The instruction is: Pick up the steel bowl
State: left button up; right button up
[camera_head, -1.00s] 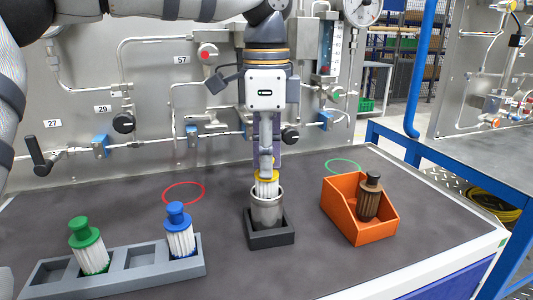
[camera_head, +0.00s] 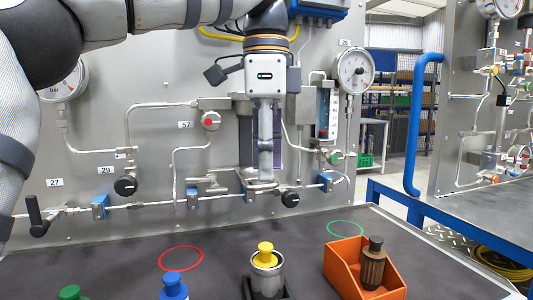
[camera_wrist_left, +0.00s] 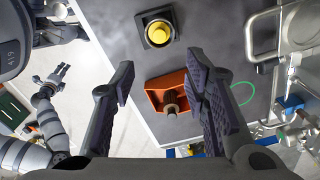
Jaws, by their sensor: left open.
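The steel bowl (camera_head: 267,279) stands upright in a dark square holder (camera_head: 248,290), with the yellow-capped filter (camera_head: 265,255) seated in it. In the left wrist view, the yellow cap (camera_wrist_left: 158,33) largely covers the bowl inside the dark holder (camera_wrist_left: 147,17). My left gripper (camera_head: 262,180) is open and empty, raised above and apart from the cap. Its two spread fingers (camera_wrist_left: 162,80) also show in the left wrist view. My right gripper (camera_wrist_left: 52,76) is small at the left of that view, away from the bowl; its jaw state is unclear.
An orange bin (camera_head: 340,276) with a brown filter (camera_head: 373,266) stands right of the bowl. Blue (camera_head: 173,287) and green (camera_head: 70,293) filter tops show at lower left. A red ring (camera_head: 181,259) and green ring (camera_head: 345,228) mark the table. The gauge panel (camera_head: 130,75) with pipes stands behind.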

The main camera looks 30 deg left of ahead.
aim_at(265, 284)
jog(key=k+l, duration=0.8)
jog(key=k, duration=0.05)
